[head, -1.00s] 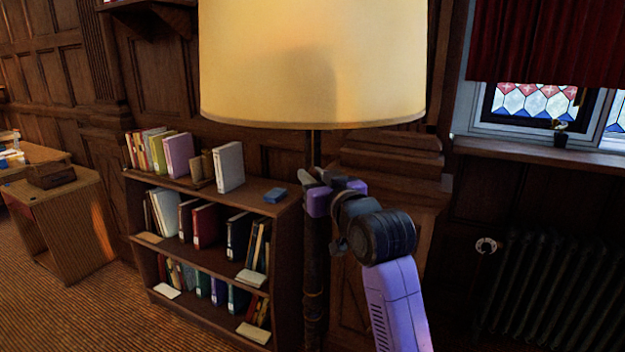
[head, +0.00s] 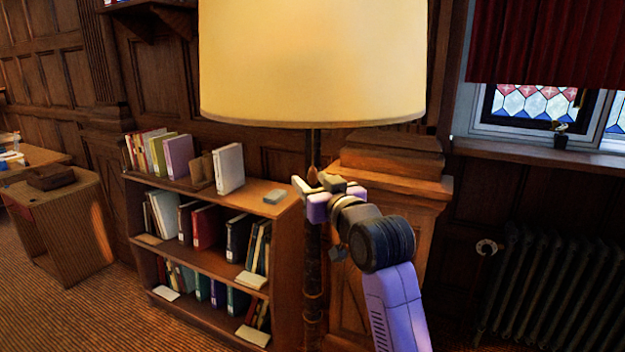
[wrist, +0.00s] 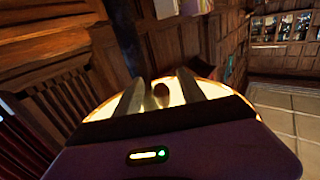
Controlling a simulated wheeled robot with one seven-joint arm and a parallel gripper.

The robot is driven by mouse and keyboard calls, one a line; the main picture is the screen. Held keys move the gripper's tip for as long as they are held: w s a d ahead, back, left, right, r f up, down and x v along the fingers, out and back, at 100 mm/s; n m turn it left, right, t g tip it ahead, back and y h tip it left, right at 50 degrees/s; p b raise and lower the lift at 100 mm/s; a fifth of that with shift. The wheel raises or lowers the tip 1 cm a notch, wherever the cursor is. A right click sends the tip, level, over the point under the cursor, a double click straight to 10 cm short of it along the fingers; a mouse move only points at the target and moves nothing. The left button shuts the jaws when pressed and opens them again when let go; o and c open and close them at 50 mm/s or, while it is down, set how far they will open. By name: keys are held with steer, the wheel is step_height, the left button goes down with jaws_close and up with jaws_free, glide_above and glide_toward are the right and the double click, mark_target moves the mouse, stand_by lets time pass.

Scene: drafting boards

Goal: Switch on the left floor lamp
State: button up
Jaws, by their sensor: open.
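The floor lamp has a large cream shade (head: 312,65) at the top middle of the head view and a dark upright pole (head: 314,148) below it. The shade is evenly bright, and the lamp looks lit. My gripper (head: 312,186) is at the pole, below the shade, with its jaws open. A small reddish-brown oval knob (head: 312,174) shows on the pole at the fingertips. In the wrist view the knob (wrist: 161,95) lies between the two open fingers (wrist: 160,92), with the glowing shade behind. Contact with the fingers cannot be told.
A low bookcase (head: 268,190) with books stands left of the pole. A wooden pedestal (head: 395,165) is close behind my gripper. A radiator (head: 550,285) and a window (head: 535,105) are at the right. A small desk (head: 75,220) stands far left, with open carpet before it.

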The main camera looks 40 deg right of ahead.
steer(key=p+v, duration=0.1)
steer(key=v, duration=0.7)
steer(key=shift+p, duration=0.3)
stand_by(0.5)
step_height(320, 180, up, 4)
steer(key=s+t+h, duration=0.1)
steer(key=t, duration=0.1)
steer(key=s+a+f+n+y, duration=0.1)
steer(key=s+a+f+y, duration=0.2)
steer(key=s+a+f, duration=1.25)
steer(key=s+a+f+n+g+y, duration=0.1)
steer(key=s+a+f, duration=0.1)
steer(key=s+f, duration=0.2)
steer(key=s+a+f+n+g+y, duration=0.1)
steer(key=s+a+f+y, duration=0.1)
steer(key=s+f, duration=0.3)
steer(key=s+a+f+n+g+y+b, duration=0.1)
steer(key=s+f, duration=0.4)
steer(key=s, duration=0.5)
steer(key=a+g, duration=0.1)
steer(key=a, duration=0.1)
steer(key=shift+a, duration=0.4)
